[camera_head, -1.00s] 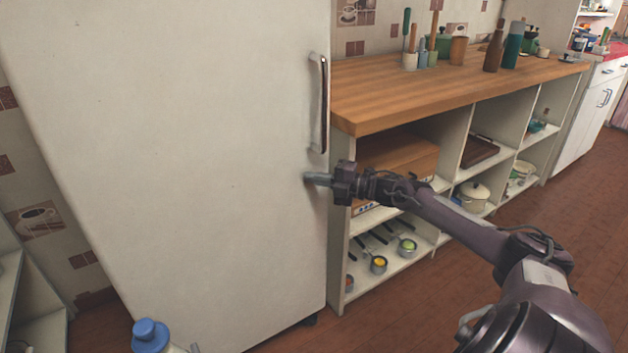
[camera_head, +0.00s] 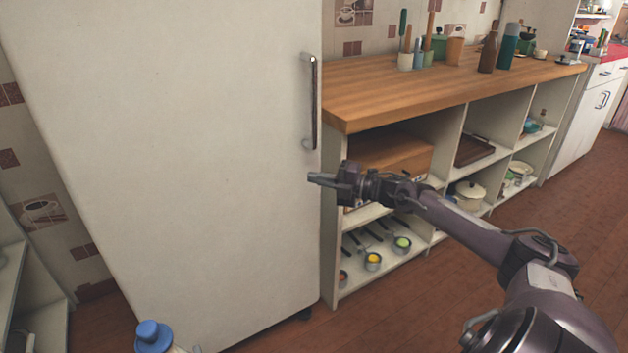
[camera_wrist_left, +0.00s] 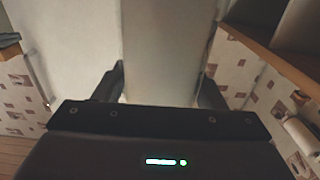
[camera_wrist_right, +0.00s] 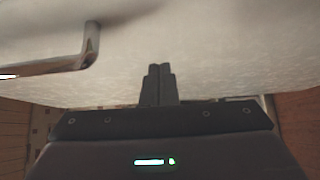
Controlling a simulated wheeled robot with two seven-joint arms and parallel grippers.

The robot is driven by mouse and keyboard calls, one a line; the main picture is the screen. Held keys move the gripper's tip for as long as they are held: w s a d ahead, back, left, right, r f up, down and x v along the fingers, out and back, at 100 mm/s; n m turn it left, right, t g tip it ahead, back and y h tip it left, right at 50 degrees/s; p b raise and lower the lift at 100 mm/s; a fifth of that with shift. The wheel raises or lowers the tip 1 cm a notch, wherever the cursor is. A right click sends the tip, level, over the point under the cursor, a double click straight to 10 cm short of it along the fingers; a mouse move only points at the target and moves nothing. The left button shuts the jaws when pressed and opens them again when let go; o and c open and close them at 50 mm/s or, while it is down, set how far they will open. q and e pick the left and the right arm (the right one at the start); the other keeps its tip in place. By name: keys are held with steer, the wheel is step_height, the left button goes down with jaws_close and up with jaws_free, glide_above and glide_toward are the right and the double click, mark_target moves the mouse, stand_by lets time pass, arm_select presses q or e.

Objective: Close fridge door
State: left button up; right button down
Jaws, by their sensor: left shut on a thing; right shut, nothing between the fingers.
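The tall white fridge door (camera_head: 190,150) fills the left half of the head view. Its metal handle (camera_head: 313,100) is near the right edge, and also shows in the right wrist view (camera_wrist_right: 92,45). No gap shows at the door's edge, but I cannot tell if it is fully closed. My right gripper (camera_head: 322,180) is shut and empty, its tips at the door face just below the handle; contact is unclear. My left gripper (camera_wrist_left: 160,84) is shut on a pale object between its spread fingers, apparently the blue-capped bottle (camera_head: 153,336) at the bottom of the head view.
A wooden counter (camera_head: 400,90) stands right of the fridge, carrying utensils and bottles. Open shelves below hold a pot (camera_head: 469,194), a brown tray (camera_head: 474,150) and ladles. A white shelf (camera_head: 45,290) is at lower left. The brown floor (camera_head: 420,310) is clear at right.

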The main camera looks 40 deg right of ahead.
arm_select(q)
steer(key=shift+w+f, duration=0.3)
steer(key=shift+w, duration=0.15)
steer(key=shift+s+f+b, duration=0.2)
steer(key=shift+s+b, duration=0.05)
steer(key=shift+b, duration=0.3)
steer(key=shift+f, duration=0.1)
arm_select(e)
steer(key=s+d, duration=0.3)
steer(key=d, duration=0.5)
steer(key=shift+s+d+f, duration=0.15)
steer(key=shift+d+f, duration=0.1)
steer(key=shift+f, duration=0.05)
steer(key=shift+a, duration=0.1)
